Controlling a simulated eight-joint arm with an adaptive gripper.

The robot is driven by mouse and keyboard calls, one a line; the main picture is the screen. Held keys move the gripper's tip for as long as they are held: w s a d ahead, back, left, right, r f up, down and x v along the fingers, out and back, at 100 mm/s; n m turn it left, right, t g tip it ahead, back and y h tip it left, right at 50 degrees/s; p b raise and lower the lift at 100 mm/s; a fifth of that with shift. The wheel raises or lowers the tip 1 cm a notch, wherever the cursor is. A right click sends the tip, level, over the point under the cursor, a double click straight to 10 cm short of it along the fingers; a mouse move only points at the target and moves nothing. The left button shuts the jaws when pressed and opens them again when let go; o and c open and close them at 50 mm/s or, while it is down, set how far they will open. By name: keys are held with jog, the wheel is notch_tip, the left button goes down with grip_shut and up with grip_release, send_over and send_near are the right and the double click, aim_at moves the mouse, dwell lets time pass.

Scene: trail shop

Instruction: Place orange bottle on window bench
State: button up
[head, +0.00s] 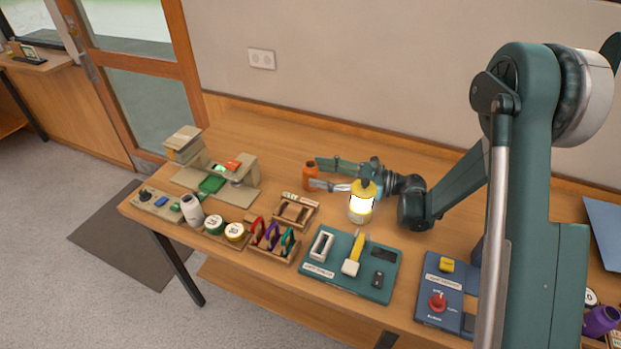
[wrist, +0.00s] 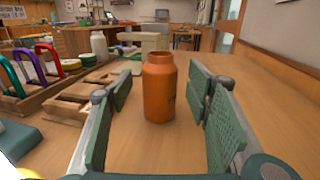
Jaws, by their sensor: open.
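The orange bottle (head: 310,176) stands upright and uncapped on the wooden workbench in the head view. In the wrist view the orange bottle (wrist: 159,88) is upright in the gap between my fingers, towards their far ends. My gripper (head: 319,175) is open, low over the bench, with one finger on either side of the bottle; it also shows in the wrist view (wrist: 162,95). Bare space shows between the bottle and the pads on both sides. A wooden ledge (head: 38,64) by the window at the far left of the head view looks like the window bench.
A yellow-and-white lantern (head: 361,202) stands close to my wrist. A wooden rack with coloured carabiners (head: 271,238), a teal tray (head: 350,284) and a beige machine (head: 215,165) stand on the workbench (head: 290,140).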

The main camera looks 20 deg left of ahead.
aim_at(310, 171)
jog(key=shift+s+a+b, duration=0.15)
jog(key=shift+s+a, duration=0.05)
jog(key=shift+a, duration=0.65)
jog(key=shift+s+a+b, duration=0.15)
jog(key=shift+a, duration=0.7)
jog(key=shift+r, duration=0.1)
jog(key=c, duration=1.1)
jog(key=shift+c, duration=0.2)
jog(key=shift+r, duration=0.1)
notch_tip(310, 171, up, 18)
jog(key=p, duration=0.3)
jog(key=shift+p, duration=0.35)
